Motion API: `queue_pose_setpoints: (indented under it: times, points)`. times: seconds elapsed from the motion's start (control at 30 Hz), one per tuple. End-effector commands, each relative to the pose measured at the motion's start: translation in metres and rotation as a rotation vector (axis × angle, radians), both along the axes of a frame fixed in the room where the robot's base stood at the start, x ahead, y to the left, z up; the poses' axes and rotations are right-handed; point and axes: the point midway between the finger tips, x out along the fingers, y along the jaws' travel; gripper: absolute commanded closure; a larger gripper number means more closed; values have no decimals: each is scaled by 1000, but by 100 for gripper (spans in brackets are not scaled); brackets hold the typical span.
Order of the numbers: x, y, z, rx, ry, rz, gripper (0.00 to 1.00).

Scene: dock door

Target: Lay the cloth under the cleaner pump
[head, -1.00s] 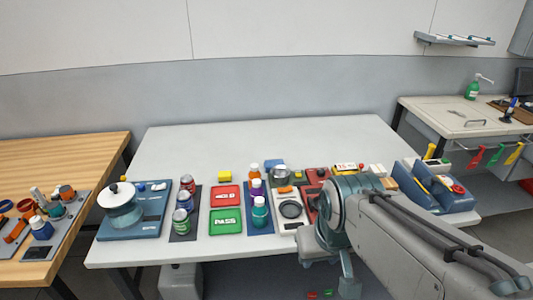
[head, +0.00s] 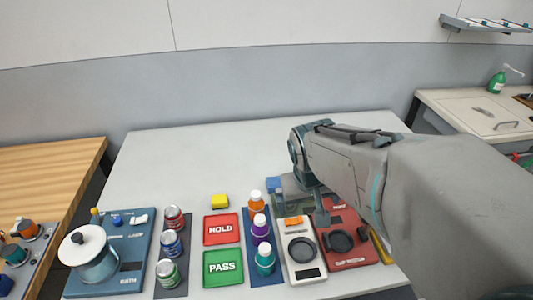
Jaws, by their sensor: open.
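The cleaner pump (head: 497,81), a green bottle with a white nozzle, stands upright on the pale side bench (head: 470,112) at the far right. I cannot make out a cloth for certain. A small blue item (head: 274,184) on the main table is partly hidden by my wrist. My gripper (head: 321,217) hangs below the wrist over the middle right of the main table, by the red scale. It is open, with nothing seen in it, and is far from the pump. My forearm hides the table's right part.
The white table (head: 190,145) is clear at the back. Along its front stand cans (head: 171,243), a red HOLD tray (head: 221,228), a green PASS tray (head: 222,267), bottles (head: 261,228), a white scale (head: 300,266) and a red scale (head: 352,252). A gap separates the side bench.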

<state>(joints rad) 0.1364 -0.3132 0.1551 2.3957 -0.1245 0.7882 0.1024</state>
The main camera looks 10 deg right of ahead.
Motion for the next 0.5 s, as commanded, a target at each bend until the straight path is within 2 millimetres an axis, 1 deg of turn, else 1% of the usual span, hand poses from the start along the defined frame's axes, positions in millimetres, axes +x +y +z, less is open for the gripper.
queue_pose_setpoints:
  times: [0.03,0.2,0.4,0.5]
  points:
    - [16,-3,-1,-15,5,-4,0]
    - [68,-6,-11,-40,-11,4,0]
    - [127,-4,-31,-11,-40,22,0]
    - [152,0,-42,23,-59,30,0]
